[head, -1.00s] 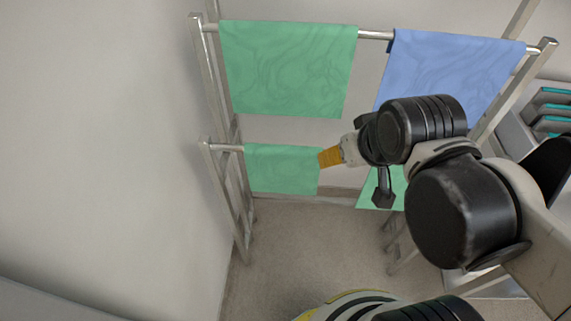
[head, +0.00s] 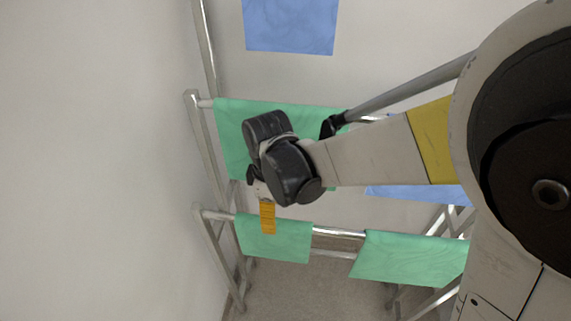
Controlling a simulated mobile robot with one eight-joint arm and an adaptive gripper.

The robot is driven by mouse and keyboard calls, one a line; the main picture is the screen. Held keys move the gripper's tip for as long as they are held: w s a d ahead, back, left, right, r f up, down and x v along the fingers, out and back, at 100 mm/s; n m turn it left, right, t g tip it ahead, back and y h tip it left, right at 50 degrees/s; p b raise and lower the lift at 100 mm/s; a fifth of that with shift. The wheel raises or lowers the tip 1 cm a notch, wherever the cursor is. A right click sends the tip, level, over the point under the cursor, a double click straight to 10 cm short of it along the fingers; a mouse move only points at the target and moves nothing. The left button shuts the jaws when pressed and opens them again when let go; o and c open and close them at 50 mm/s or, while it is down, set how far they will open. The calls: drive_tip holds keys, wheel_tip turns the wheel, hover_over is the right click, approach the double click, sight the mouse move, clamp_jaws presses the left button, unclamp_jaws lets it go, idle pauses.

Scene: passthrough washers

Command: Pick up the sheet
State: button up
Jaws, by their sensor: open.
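Several cloth sheets hang on a metal drying rack in the head view, and I cannot tell which one the task names. A blue sheet (head: 291,25) hangs at the top. A green sheet (head: 232,140) hangs on the upper rail, partly hidden by my wrist. On the lower rail hang a small green sheet (head: 274,239) at left and another green sheet (head: 412,258) at right. My gripper (head: 267,217) is open and points down, its orange finger overlapping the small green sheet's top left. I cannot tell whether they touch.
The rack's left post (head: 204,150) stands near a bare wall (head: 95,150). Part of another blue sheet (head: 415,193) shows behind my arm. The lower rail (head: 338,232) is bare between the two green sheets. Floor (head: 315,290) shows below.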

sight(275, 239)
wheel_tip(275, 239, down, 9)
drive_tip(key=b, duration=0.2)
drive_tip(key=shift+r+b, duration=0.2)
drive_tip(key=shift+b, duration=0.1)
drive_tip(key=shift+c, duration=0.4)
drive_tip(key=c, duration=1.1)
